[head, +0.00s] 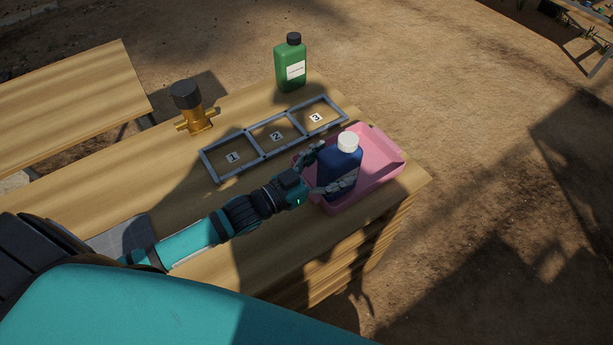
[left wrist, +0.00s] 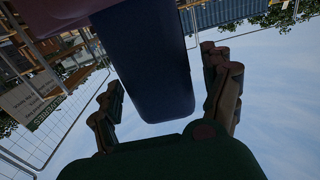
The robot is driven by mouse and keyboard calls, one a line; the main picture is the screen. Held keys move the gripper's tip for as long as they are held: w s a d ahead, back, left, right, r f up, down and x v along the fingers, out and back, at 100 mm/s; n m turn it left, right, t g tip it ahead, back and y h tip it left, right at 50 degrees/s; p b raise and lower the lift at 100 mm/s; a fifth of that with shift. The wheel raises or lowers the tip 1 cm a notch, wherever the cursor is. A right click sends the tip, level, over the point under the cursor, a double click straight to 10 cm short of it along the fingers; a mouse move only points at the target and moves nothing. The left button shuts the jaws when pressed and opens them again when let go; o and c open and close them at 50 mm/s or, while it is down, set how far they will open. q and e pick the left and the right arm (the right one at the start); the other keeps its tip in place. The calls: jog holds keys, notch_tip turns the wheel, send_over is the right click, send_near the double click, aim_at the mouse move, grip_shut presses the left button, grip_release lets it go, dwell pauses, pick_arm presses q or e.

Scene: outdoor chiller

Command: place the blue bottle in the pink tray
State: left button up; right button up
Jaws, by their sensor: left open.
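The blue bottle (head: 338,176) with a white cap stands upright within the left part of the pink tray (head: 381,166), near the table's right end. Its base is hidden behind the gripper and the tray wall. My left gripper (head: 324,170) is open, with one finger on each side of the bottle. In the left wrist view the bottle (left wrist: 151,62) lies between the spread fingers (left wrist: 165,95), with gaps visible beside it. The tray (left wrist: 58,14) shows there at the top left. My right gripper is not in view.
A grey frame with compartments numbered 1, 2 and 3 (head: 257,134) lies beside the tray. A green bottle (head: 291,66) stands behind it, and a brass fitting with a black top (head: 191,106) stands at the back left. Another wooden table (head: 70,95) is at the left.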

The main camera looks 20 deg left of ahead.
pick_arm(q)
jog(key=v, duration=0.9)
jog(key=shift+s+a, duration=0.1)
jog(key=shift+s, duration=0.05)
